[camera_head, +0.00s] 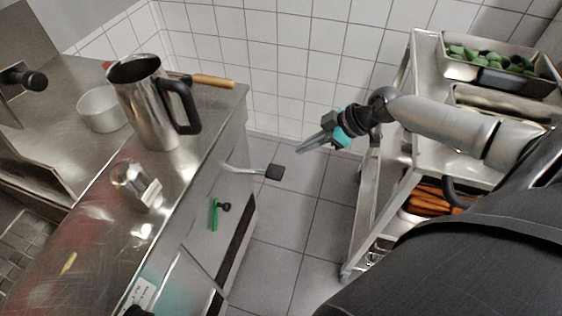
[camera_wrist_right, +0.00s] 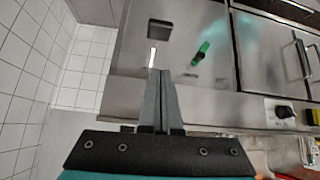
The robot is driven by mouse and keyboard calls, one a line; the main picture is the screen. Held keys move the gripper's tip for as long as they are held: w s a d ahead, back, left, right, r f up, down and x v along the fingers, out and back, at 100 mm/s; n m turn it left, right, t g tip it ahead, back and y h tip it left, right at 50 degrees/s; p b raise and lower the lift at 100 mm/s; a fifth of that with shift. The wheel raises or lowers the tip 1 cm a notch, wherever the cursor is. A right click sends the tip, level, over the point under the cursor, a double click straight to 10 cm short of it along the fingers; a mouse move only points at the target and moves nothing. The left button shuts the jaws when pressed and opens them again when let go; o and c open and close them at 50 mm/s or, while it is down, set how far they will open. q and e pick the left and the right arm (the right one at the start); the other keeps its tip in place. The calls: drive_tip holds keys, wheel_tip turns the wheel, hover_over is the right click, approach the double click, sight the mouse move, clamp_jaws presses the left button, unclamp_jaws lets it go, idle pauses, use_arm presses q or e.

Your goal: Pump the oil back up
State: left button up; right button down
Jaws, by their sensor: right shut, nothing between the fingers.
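A steel lever with a black end pad (camera_head: 275,172) sticks out from the front of the steel fryer unit (camera_head: 215,165). In the right wrist view the black pad (camera_wrist_right: 158,30) shows just beyond my fingertips. A green handle (camera_head: 214,213) sits on the same front, lower and to the left of the lever; it also shows in the right wrist view (camera_wrist_right: 201,53). My right gripper (camera_head: 300,149) is shut and empty, apart from the lever pad, above and to its right in the head view. My left gripper is not in view.
On the counter stand a tall steel jug (camera_head: 146,105), a round pot (camera_head: 101,108) and a wooden-handled tool (camera_head: 213,81). A steel trolley (camera_head: 425,50) with trays of green vegetables (camera_head: 495,58) and carrots (camera_head: 428,203) stands right. Tiled floor (camera_head: 310,205) between is clear.

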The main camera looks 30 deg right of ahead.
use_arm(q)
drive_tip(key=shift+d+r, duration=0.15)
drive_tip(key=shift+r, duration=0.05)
use_arm(e)
drive_tip(key=shift+s+d+r+m+t, duration=0.3)
drive_tip(key=shift+r+m+t, duration=0.1)
drive_tip(key=shift+m, duration=0.2)
drive_tip(key=shift+w, duration=0.1)
drive_tip(key=b, duration=0.2)
hover_over(271, 169)
drive_tip(key=s+d, duration=0.2)
wheel_tip(271, 169, down, 7)
drive_tip(key=shift+s, duration=0.1)
wheel_tip(271, 169, down, 3)
drive_tip(key=shift+r+b, duration=0.15)
drive_tip(key=shift+b, duration=0.5)
drive_tip(key=shift+f, duration=0.7)
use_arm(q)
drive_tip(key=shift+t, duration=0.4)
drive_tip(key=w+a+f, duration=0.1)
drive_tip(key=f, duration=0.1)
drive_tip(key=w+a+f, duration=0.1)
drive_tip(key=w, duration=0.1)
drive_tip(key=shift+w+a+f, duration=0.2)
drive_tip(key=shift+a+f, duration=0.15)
